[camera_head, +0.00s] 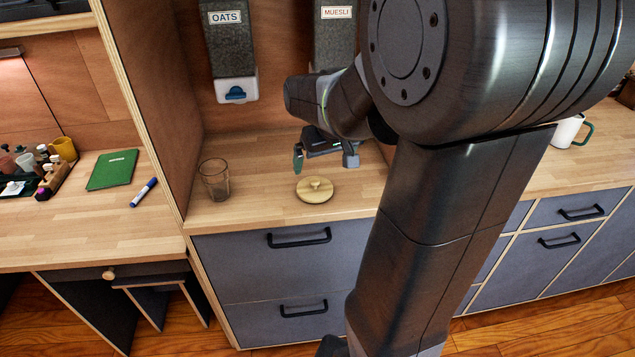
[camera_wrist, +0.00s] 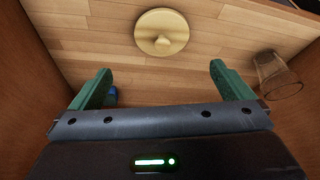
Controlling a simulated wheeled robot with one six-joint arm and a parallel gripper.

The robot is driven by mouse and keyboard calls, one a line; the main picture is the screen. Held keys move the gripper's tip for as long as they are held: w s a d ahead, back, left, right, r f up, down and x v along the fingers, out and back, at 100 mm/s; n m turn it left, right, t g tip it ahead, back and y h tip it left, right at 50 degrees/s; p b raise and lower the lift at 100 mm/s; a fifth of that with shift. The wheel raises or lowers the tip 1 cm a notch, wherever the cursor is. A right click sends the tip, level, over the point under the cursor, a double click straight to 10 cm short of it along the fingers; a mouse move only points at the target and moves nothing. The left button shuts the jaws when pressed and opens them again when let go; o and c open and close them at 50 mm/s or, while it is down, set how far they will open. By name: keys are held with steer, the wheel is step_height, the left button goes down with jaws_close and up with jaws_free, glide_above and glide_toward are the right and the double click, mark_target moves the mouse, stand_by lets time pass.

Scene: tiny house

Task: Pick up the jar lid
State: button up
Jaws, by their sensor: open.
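The jar lid (camera_head: 314,190) is a round, pale wooden disc with a small knob on top. It lies flat on the wooden counter, knob up, near the front edge. In the wrist view the lid (camera_wrist: 162,33) is at the top centre, beyond the fingertips and between their lines. My gripper (camera_head: 325,158) is open and empty, above the counter and behind the lid, apart from it. In the wrist view its two green fingers (camera_wrist: 160,80) are spread wide. Nothing hides the lid in either view.
A clear brown glass (camera_head: 215,180) stands left of the lid; it also shows in the wrist view (camera_wrist: 277,75). Oats (camera_head: 229,50) and muesli (camera_head: 334,35) dispensers hang on the back wall. A wooden partition (camera_head: 143,90) bounds the counter at left. A white mug (camera_head: 566,131) stands far right.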

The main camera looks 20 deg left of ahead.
mark_target(315, 181)
steer(key=x, duration=1.1)
steer(key=shift+s+a+f, duration=0.1)
steer(key=shift+s, duration=0.05)
steer(key=c, duration=0.9)
steer(key=shift+o, duration=0.2)
